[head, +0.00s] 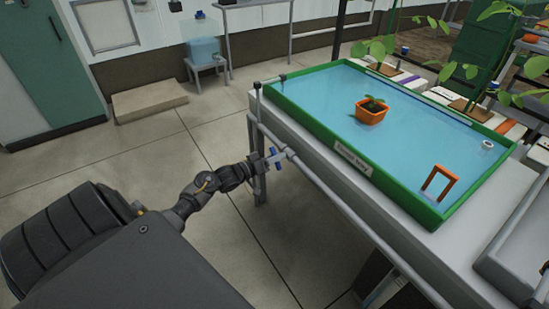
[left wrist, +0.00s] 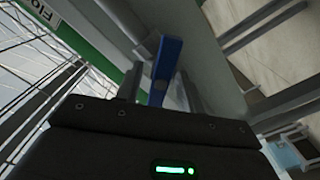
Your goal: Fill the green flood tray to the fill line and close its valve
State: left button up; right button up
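The green flood tray (head: 405,190) lies on a grey bench and holds a sheet of blue water (head: 335,95). A label marks its near side; no fill line can be made out. The valve's blue handle (head: 274,156) sits on the grey pipe along the bench's left edge. My left gripper (head: 265,164) is at this handle. In the left wrist view the blue handle (left wrist: 166,66) stands between the two fingers of the gripper (left wrist: 160,88), with gaps showing on both sides, so it is open around it. My right gripper is not in view.
An orange pot with a seedling (head: 370,112) and an orange frame (head: 440,181) stand in the water. A small white round fitting (head: 487,145) is at the tray's right end. A grey trough (head: 510,255) adjoins at right.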

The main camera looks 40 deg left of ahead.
pick_arm(q)
jog(key=shift+c, duration=0.5)
grip_shut()
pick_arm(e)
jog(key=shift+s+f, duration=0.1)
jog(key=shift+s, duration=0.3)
pick_arm(q)
jog(key=shift+m, duration=0.3)
jog(key=m, duration=0.5)
jog(key=shift+d+m, duration=0.1)
jog(key=shift+m, duration=0.8)
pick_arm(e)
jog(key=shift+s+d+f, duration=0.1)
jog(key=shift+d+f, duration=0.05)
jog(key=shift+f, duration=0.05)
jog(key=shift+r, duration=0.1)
pick_arm(q)
jog(key=shift+o, duration=0.5)
grip_release()
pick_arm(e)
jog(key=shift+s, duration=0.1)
